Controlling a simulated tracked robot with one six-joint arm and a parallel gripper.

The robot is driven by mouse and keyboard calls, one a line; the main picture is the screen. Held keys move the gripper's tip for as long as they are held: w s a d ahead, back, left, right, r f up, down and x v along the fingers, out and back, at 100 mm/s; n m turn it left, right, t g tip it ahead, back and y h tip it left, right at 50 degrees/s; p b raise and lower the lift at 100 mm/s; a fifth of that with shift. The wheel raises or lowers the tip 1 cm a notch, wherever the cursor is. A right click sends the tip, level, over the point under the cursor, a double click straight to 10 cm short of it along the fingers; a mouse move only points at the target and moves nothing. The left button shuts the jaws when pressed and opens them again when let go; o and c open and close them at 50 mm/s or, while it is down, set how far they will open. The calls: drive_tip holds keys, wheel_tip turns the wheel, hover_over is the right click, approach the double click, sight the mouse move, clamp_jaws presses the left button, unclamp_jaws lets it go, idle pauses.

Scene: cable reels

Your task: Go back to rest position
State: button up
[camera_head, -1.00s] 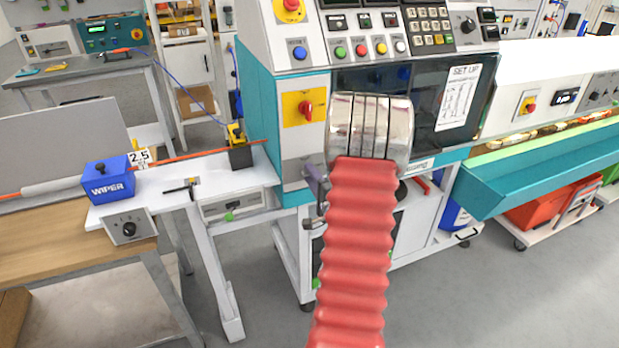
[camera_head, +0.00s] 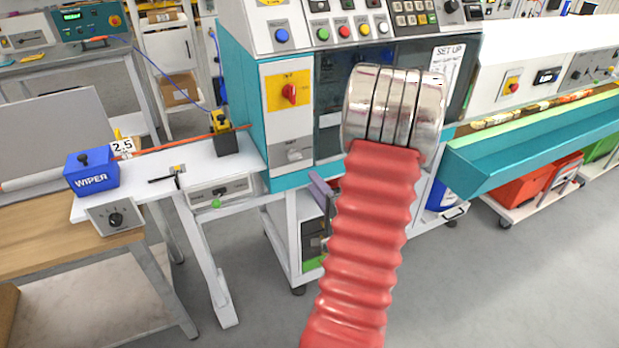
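My arm, with a red ribbed sleeve and shiny metal rings at its top, rises through the middle of the view in front of a machine (camera_head: 240,110) with white and teal panels. A small grey-purple part (camera_head: 322,190) shows just left of the sleeve and may be a piece of my gripper. The rest of my gripper is hidden behind the arm, so I cannot see its fingertips or whether it holds anything.
A white side table (camera_head: 150,185) with a blue wiper box (camera_head: 92,172) and an orange cable stands at left, beside a wooden bench (camera_head: 60,238). A teal trough (camera_head: 540,150) runs at right above red bins (camera_head: 525,188). Grey floor (camera_head: 510,290) is clear at lower right.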

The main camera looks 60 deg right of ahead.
drive_tip(key=shift+s+a, duration=0.25)
drive_tip(key=shift+s, duration=0.15)
idle(0.5)
drive_tip(key=s+f+n+g+y, duration=0.1)
drive_tip(key=s+f+n+g, duration=0.3)
drive_tip(key=f, duration=0.3)
drive_tip(key=s+f+n+g+y, duration=0.2)
drive_tip(key=s+f+n+g, duration=0.15)
drive_tip(key=f+g, duration=0.3)
drive_tip(key=w+a+r+n+y, duration=0.2)
drive_tip(key=a+r+n, duration=0.3)
drive_tip(key=a, duration=0.9)
drive_tip(key=w+a+r+n+y, duration=0.1)
drive_tip(key=a+r+n, duration=0.5)
drive_tip(key=a+r, duration=0.6)
drive_tip(key=w+a+r+n+y, duration=0.2)
drive_tip(key=a+r+n, duration=0.3)
drive_tip(key=a, duration=1.2)
wheel_tip(320, 180, up, 4)
drive_tip(key=shift+w+a+r+n+t+y, duration=0.2)
drive_tip(key=shift+w+n+t+y, duration=0.15)
drive_tip(key=shift+y, duration=0.25)
